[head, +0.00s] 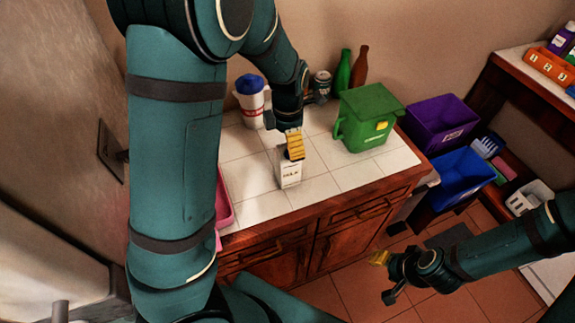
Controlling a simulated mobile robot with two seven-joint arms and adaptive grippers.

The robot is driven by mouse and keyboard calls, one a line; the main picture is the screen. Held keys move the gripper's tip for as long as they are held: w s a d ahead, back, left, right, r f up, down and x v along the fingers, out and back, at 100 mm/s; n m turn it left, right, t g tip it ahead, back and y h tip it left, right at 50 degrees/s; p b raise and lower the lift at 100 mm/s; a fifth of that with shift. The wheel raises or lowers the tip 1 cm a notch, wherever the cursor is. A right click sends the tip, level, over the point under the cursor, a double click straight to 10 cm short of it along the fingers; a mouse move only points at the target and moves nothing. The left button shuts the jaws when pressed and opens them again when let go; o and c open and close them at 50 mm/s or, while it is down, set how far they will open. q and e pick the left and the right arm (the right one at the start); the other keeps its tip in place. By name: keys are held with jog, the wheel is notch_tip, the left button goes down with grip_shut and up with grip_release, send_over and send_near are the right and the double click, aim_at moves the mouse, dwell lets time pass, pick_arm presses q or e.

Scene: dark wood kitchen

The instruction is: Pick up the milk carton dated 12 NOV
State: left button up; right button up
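A white milk carton (290,174) with dark lettering stands upright on the white tiled counter (345,178), near its front edge. Any date on it is too small to read. My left gripper (294,146), with yellow finger pads, points down at the carton's top and hides part of it. I cannot tell whether its fingers are closed on the carton or only around or in front of it. My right gripper (379,258) is low over the floor at the right, far from the carton. Its finger opening is too small to judge.
A green lidded bin (366,120) stands right of the carton. A white container with a blue lid (250,103), a can (321,83) and two bottles (343,72) are behind. Purple (440,122) and blue (462,178) bins lie beyond the counter. A pink tray (224,203) is at left.

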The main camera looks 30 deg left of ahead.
aim_at(288, 162)
pick_arm(q)
jog(key=shift+s+d+f+b, duration=0.15)
jog(key=shift+f+b, duration=0.4)
jog(key=shift+f, duration=2.1)
jog(key=shift+s, duration=0.1)
jog(key=shift+c, duration=0.3)
jog(key=c, duration=1.3)
jog(key=shift+o, duration=0.2)
